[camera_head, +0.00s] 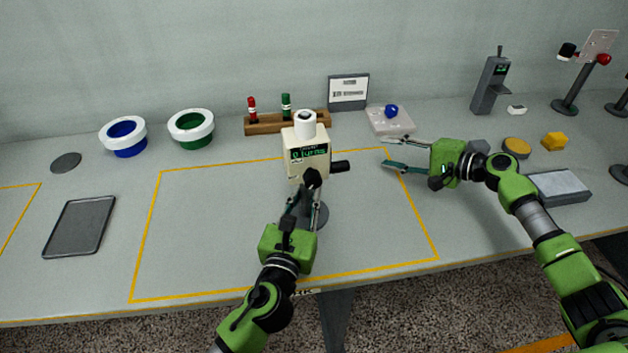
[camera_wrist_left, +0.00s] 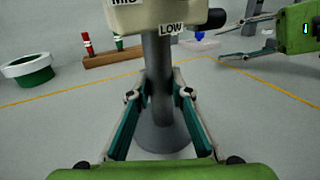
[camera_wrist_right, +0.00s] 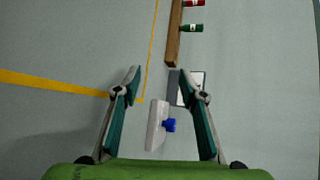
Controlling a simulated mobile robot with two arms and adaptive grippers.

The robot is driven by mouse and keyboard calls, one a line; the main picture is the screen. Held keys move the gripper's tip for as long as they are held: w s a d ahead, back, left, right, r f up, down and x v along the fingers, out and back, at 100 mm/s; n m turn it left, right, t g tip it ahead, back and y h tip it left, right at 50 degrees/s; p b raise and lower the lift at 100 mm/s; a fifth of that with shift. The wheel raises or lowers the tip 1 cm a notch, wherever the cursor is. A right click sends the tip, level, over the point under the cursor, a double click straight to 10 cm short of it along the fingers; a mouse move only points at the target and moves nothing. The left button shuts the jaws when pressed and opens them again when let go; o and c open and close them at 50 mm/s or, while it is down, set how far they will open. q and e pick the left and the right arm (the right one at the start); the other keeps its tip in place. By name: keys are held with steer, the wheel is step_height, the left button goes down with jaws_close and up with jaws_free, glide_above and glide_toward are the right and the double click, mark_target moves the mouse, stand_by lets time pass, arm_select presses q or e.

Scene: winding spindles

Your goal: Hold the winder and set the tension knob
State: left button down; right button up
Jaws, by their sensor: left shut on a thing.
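The winder (camera_head: 308,160) is a cream head with a green display and a white top, on a grey post (camera_wrist_left: 157,70) with a round base. A black knob (camera_head: 341,166) sticks out of its right side. "LOW" and a partly cut-off label show on the head in the left wrist view. My left gripper (camera_head: 309,192) is shut on the post below the head; its fingers lie on both sides of the post in the left wrist view. My right gripper (camera_head: 385,153) is open and empty, to the right of the knob and apart from it.
White rings (camera_head: 190,127) and a grey tray (camera_head: 80,226) are left. The yellow-outlined area is mostly clear.

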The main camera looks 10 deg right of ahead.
steer(key=s+a+r+n+g+y, duration=0.4)
steer(key=s+a+n+g+y, duration=0.25)
steer(key=s+a, duration=0.2)
steer(key=n+g+y, duration=0.4)
steer(key=n+g, duration=0.2)
glide_toward(314, 183)
steer(key=shift+t, duration=0.25)
steer(key=x, duration=1)
steer(key=shift+f, duration=0.15)
jaws_close()
